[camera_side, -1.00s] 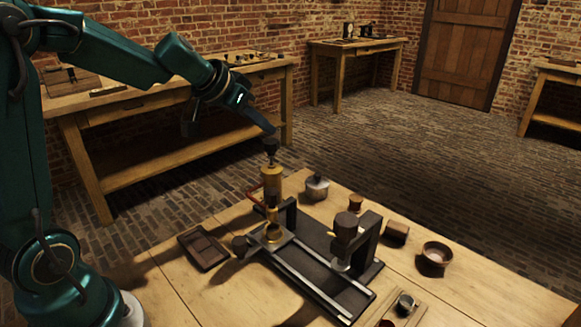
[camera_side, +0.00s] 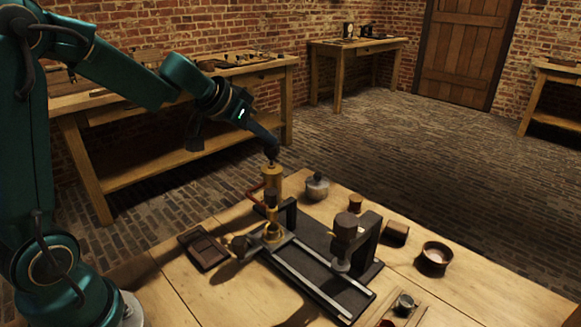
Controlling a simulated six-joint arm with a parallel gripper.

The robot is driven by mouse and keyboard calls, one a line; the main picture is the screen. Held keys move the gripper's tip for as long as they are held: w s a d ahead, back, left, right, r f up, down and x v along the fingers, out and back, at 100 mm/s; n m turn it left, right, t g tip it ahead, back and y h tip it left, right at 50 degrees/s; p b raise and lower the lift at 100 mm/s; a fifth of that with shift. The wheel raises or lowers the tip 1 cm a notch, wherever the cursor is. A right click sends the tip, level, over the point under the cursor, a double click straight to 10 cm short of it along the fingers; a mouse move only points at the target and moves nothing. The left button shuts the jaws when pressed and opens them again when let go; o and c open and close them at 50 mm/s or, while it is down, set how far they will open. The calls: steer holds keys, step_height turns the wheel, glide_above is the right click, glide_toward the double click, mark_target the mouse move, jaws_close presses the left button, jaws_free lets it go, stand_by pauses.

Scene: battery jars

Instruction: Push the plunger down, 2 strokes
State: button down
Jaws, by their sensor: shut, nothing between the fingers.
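The plunger's dark knob (camera_side: 271,153) tops a brass cylinder (camera_side: 272,180) at the back left of the dark rail fixture. The knob sits low, close to the cylinder's top. My gripper (camera_side: 268,142) is shut, with its tip at the knob from above and behind to the left; it appears to touch it. A red-brown pipe or handle (camera_side: 254,190) runs at the cylinder's left side. A small brass cup (camera_side: 273,234) sits below on the rails.
The rail fixture (camera_side: 318,280) carries a dark upright press (camera_side: 350,240). A dark tray (camera_side: 204,250) lies at left.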

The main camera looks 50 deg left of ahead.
steer(key=shift+s+a+f, duration=0.15)
steer(key=shift+s+f, duration=0.05)
steer(key=shift+f, duration=0.6)
steer(key=shift+r, duration=0.1)
steer(key=shift+w+r, duration=0.1)
steer(key=shift+r, duration=0.4)
steer(key=w+r+v, duration=0.1)
steer(key=v, duration=1.1)
steer(key=shift+w+r, duration=0.2)
steer(key=shift+r, duration=0.3)
steer(key=shift+d, duration=0.25)
